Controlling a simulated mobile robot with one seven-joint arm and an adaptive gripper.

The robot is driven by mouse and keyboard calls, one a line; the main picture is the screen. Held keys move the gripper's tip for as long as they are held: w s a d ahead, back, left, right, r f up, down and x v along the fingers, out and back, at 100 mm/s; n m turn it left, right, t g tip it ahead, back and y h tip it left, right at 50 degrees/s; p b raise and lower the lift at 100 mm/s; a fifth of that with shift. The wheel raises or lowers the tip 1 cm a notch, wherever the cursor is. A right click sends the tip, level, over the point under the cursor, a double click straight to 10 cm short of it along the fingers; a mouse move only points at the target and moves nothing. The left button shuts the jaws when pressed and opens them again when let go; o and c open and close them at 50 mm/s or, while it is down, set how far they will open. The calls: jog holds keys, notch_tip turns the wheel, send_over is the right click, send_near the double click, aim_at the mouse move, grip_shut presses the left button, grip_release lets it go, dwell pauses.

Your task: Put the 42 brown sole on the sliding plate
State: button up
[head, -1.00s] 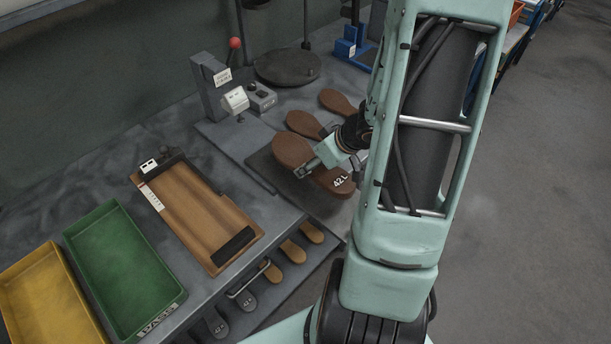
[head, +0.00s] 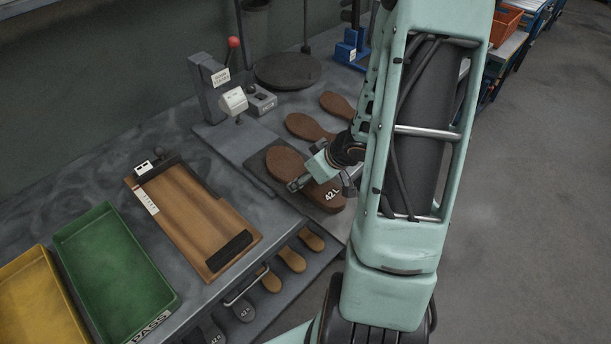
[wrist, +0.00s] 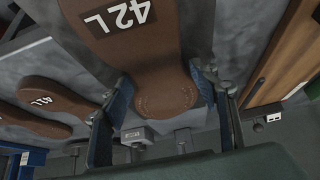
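The brown sole marked 42L (head: 322,192) is in my gripper (head: 316,183), over the dark sliding plate (head: 260,174) in the head view. It lies flat, and whether it touches the plate is hard to tell. In the wrist view the 42L sole (wrist: 160,58) runs between the two blue-padded fingers of my gripper (wrist: 163,90), which close on its edges near the rounded end. A second brown sole (head: 308,127) lies farther back; in the wrist view a sole marked 41L (wrist: 40,106) shows at the left.
A small press with a red-knobbed lever (head: 234,42) stands behind the plate, with a round dark disc (head: 287,70) beside it. Another brown sole (head: 338,106) lies farther back. A wooden fixture (head: 190,215), green tray (head: 115,265) and yellow tray (head: 38,300) occupy the left.

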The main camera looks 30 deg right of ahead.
jog(key=o, duration=0.3)
jog(key=shift+o, duration=0.2)
jog(key=shift+r, duration=0.1)
jog(key=shift+r, duration=0.3)
jog(key=p+v, duration=0.5)
jog(key=v, duration=0.6)
jog(key=shift+s+r, duration=0.2)
jog(key=shift+s, duration=0.05)
jog(key=shift+d, duration=0.15)
